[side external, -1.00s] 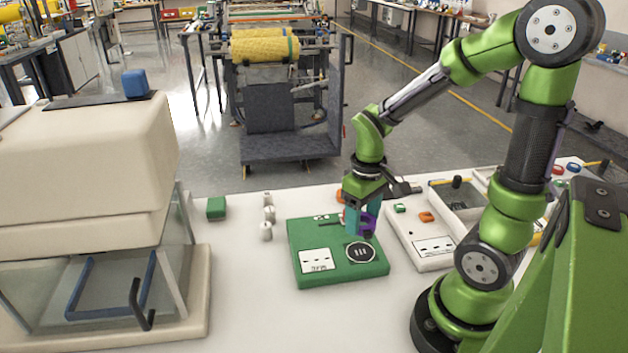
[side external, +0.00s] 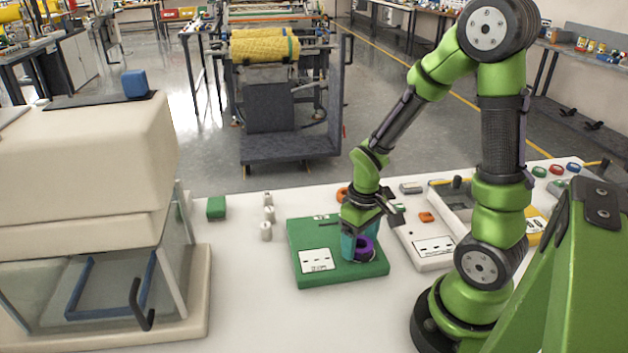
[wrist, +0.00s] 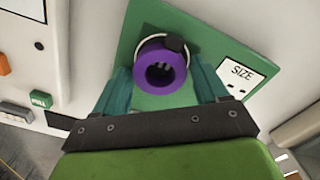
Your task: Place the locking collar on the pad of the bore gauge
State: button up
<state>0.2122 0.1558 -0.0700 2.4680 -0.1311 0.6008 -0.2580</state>
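The locking collar is a thick purple ring (side external: 365,249) with a dark knob on its side; it also shows in the wrist view (wrist: 148,77). My gripper (side external: 355,246) points down with its teal fingers on either side of the collar and appears shut on it. The bore gauge is a green board (side external: 305,238) with a white label reading SIZE in the wrist view (wrist: 240,73). The collar is over the round pad, on or just above it; I cannot tell whether they touch. The pad's white rim (wrist: 139,38) shows around the collar, and pale marks show through its hole.
A white panel (side external: 432,262) with an orange piece (side external: 427,217) stands right of the green board. Small white cylinders (side external: 266,231) and a green block (side external: 216,207) stand to its left. A large beige enclosure (side external: 90,170) fills the left. The front table is clear.

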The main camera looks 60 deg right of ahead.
jog(key=shift+o, duration=0.8)
notch_tip(320, 180, up, 11)
jog(key=a+r+m+t+y, duration=0.1)
jog(key=a+r+t+y, duration=0.1)
jog(key=a+r+t, duration=0.5)
jog(key=a+r, duration=0.3)
jog(key=shift+s+a+r+m, duration=0.15)
jog(key=shift+s+m, duration=0.2)
jog(key=shift+m, duration=0.05)
